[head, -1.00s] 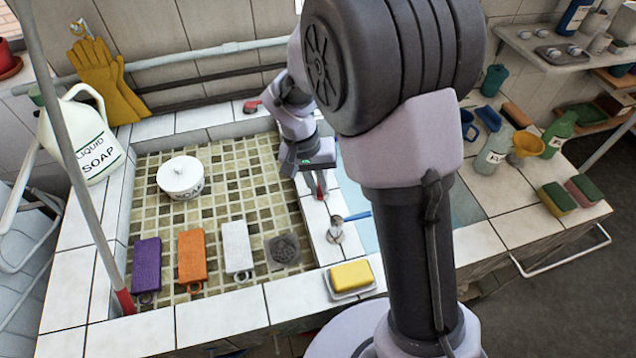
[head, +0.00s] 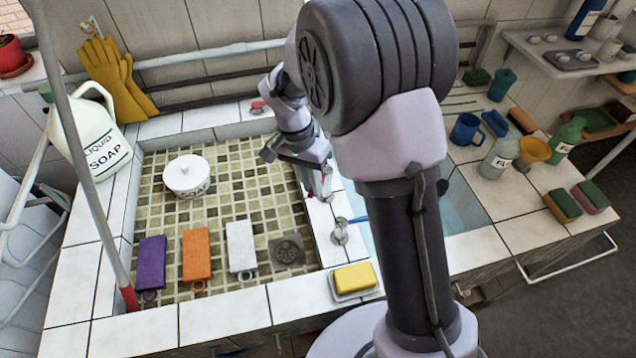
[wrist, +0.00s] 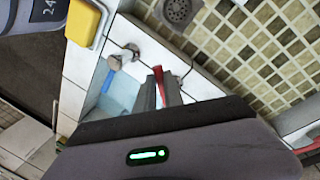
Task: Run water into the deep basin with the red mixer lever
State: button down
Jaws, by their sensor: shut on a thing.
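The red mixer lever (wrist: 158,75) shows between my gripper's fingers (wrist: 158,92) in the wrist view. My gripper is shut on it. In the head view my gripper (head: 323,185) is low over the tiled divider between the two basins, and a small red part of the lever shows beside it. The deep basin (head: 466,212) has pale blue walls and lies right of the divider. My arm hides much of it, and I cannot see whether water runs. A blue-handled lever (wrist: 114,62) on a metal fitting stands near the red one.
Yellow soap (head: 354,277) lies on the front rim. Another red handle (head: 257,107) is at the back. Mugs and bottles crowd the right counter.

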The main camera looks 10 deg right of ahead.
jog(key=shift+w+a+m+y+p, duration=0.2)
jog(key=shift+w+m, duration=0.25)
jog(key=shift+m, duration=0.4)
jog(key=shift+w+a+m+y, duration=0.1)
jog(key=shift+w+a+m, duration=0.25)
jog(key=shift+m, duration=0.55)
jog(key=shift+w+a+m+y+p, duration=0.15)
jog(key=shift+w+m, duration=0.35)
jog(key=shift+m, duration=0.35)
jog(key=c, duration=1.5)
grip_release()
jog(key=shift+o, duration=0.2)
jog(key=w+r+p, duration=0.1)
jog(key=r+p, duration=0.2)
jog(key=r, duration=0.5)
jog(key=w+a+r+p, duration=0.1)
jog(key=w+r+p, duration=0.1)
jog(key=r, duration=0.7)
jog(key=shift+w+p, duration=0.15)
jog(key=shift+p, duration=0.55)
jog(key=shift+a, duration=0.1)
